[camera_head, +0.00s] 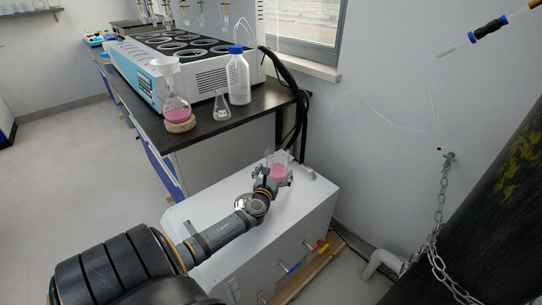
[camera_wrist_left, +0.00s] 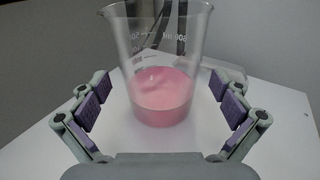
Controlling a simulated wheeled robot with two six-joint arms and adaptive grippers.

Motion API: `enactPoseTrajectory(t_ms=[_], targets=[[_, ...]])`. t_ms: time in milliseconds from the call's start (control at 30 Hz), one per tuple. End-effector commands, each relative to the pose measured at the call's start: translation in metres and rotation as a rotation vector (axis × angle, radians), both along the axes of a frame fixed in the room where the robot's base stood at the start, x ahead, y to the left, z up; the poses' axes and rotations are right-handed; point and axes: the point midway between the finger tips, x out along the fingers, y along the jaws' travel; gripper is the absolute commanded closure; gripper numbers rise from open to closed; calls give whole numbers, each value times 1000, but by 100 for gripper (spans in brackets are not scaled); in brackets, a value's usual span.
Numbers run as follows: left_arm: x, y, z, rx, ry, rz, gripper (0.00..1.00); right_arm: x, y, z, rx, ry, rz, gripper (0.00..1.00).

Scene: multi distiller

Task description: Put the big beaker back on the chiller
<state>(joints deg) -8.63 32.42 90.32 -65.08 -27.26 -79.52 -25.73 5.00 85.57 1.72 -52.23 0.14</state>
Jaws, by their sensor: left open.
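The big beaker (camera_head: 278,171) is clear glass with pink liquid in its lower part. It stands upright on the white top of the chiller (camera_head: 215,205), near the far right end. In the left wrist view the beaker (camera_wrist_left: 160,75) is in front of my left gripper (camera_wrist_left: 162,122), with the white surface around its base. My left gripper (camera_head: 272,181) is open. Its fingers stand to either side of the beaker, with a visible gap on both sides. My right gripper is in neither view.
A dark bench (camera_head: 190,135) behind holds a multi-position heater (camera_head: 190,60), a round flask of pink liquid (camera_head: 177,108) on a cork ring, a small conical flask (camera_head: 222,106) and a blue-capped bottle (camera_head: 238,80). Black cables (camera_head: 298,110) hang by the wall. A chain (camera_head: 443,195) hangs at right.

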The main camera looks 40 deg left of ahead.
Motion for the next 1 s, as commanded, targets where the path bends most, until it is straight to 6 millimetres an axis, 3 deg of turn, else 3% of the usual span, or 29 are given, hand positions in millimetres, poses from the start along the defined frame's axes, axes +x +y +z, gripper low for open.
enactPoseTrajectory(t_ms=[200, 400, 1000], targets=[[-50, -25, 5, 0, 4, -2, 0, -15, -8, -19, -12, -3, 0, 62], [-75, -39, 7, 1, 0, -2, 0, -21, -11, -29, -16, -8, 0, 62], [-80, -41, 7, 0, -1, 0, 0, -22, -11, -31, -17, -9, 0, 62]])
